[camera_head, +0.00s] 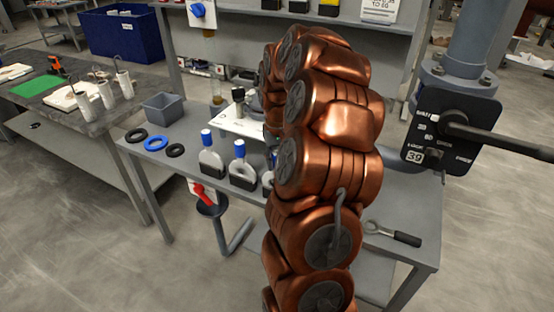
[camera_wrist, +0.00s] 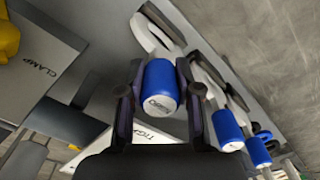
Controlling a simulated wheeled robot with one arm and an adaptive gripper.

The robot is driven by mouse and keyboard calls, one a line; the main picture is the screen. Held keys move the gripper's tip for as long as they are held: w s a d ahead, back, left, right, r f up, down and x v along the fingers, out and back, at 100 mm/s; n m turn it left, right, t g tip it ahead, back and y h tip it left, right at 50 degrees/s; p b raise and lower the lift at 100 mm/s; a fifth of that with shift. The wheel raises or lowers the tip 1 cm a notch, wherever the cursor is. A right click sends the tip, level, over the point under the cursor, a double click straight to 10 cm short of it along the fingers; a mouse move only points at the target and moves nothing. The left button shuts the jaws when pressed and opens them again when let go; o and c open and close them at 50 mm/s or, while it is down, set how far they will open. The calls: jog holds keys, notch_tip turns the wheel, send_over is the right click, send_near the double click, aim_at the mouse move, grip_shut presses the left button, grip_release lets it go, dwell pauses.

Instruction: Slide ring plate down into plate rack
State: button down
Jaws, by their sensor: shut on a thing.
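In the wrist view my gripper (camera_wrist: 160,95) is shut on the blue handle (camera_wrist: 160,88) of a ring plate. The plate's pale ring (camera_wrist: 150,36) shows beyond the handle, next to a dark curved piece. Other ring plates with blue handles (camera_wrist: 228,128) stand beside it on the right. In the head view ring plates (camera_head: 210,163) (camera_head: 243,172) stand upright in dark holders (camera_head: 213,174), which look like the plate rack. My copper-coloured arm hides my gripper and most of the held plate there. I cannot tell how deep the held plate sits in the rack.
The grey bench (camera_head: 178,168) carries black and blue rings (camera_head: 156,143), a grey bin (camera_head: 163,107) and a wrench (camera_head: 392,234). A black lever panel (camera_head: 447,130) stands at the right. A shelf (camera_head: 300,32) crosses behind the bench. Signs reading CLAMP (camera_wrist: 40,58) and TIGH show in the wrist view.

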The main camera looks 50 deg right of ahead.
dwell(0.3)
jog(key=c, duration=0.7)
grip_release()
notch_tip(320, 180, up, 12)
jog(key=shift+f, duration=0.1)
jog(key=shift+a, duration=0.1)
dwell(0.5)
jog(key=s+a+n, duration=0.2)
jog(key=s+a, duration=0.1)
jog(key=a, duration=0.8)
jog(key=s+a+n, duration=0.2)
jog(key=s+a, duration=0.1)
jog(key=a, duration=0.8)
jog(key=shift+n+g, duration=0.8)
jog(key=shift+g, duration=0.1)
jog(key=s+a+f, duration=0.2)
jog(key=s+a, duration=0.1)
jog(key=s, duration=0.3)
jog(key=s+a+f, duration=0.2)
jog(key=s+a, duration=0.2)
jog(key=s, duration=0.2)
jog(key=s+a+f, duration=0.2)
jog(key=s+a, duration=0.1)
jog(key=s, duration=0.2)
jog(key=shift+s+a, duration=0.2)
jog(key=shift+s, duration=0.2)
